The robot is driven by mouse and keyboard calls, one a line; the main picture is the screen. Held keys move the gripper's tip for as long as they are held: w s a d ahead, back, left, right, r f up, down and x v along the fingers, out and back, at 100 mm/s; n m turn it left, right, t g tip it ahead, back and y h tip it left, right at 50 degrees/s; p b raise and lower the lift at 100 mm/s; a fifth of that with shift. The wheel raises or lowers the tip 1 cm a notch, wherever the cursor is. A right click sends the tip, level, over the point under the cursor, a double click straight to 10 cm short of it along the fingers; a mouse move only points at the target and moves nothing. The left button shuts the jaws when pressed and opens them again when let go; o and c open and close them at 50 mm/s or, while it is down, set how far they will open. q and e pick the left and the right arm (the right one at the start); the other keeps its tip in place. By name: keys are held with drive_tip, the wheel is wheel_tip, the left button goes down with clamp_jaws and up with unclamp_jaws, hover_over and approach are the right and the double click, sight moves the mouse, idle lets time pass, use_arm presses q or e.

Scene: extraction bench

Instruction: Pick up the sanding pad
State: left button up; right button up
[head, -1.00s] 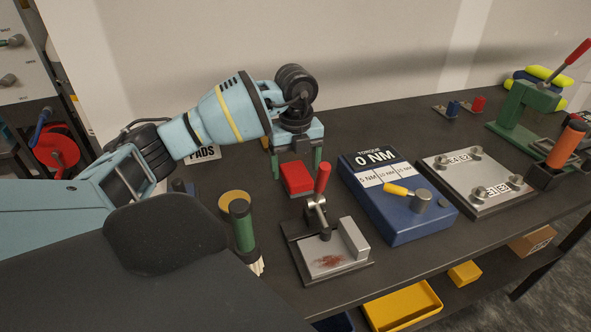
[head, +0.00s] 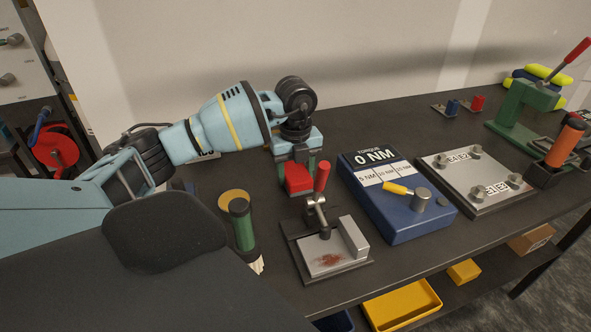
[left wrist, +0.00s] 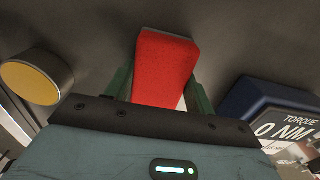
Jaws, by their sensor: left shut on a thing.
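The sanding pad appears to be the red block (head: 298,182) on the dark bench, left of the blue torque box. In the left wrist view the red block (left wrist: 165,65) lies between the two green fingers. My left gripper (head: 298,172) points down over the block and is shut on it, one finger along each side. Its fingertips are partly hidden by the block in the head view. I cannot see a clear gap between block and bench. My right gripper is not in view.
Close in front stands a toggle clamp (head: 320,200) with a red handle on a metal plate. The torque box (head: 400,215) is to the right. A yellow-topped round tin (left wrist: 35,80) and a green-handled brush (head: 242,228) are to the left. Bare bench lies behind.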

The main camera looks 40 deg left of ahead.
sight(295, 171)
use_arm(q)
wheel_tip(295, 171, up, 10)
drive_tip(key=shift+f, duration=0.1)
idle(0.4)
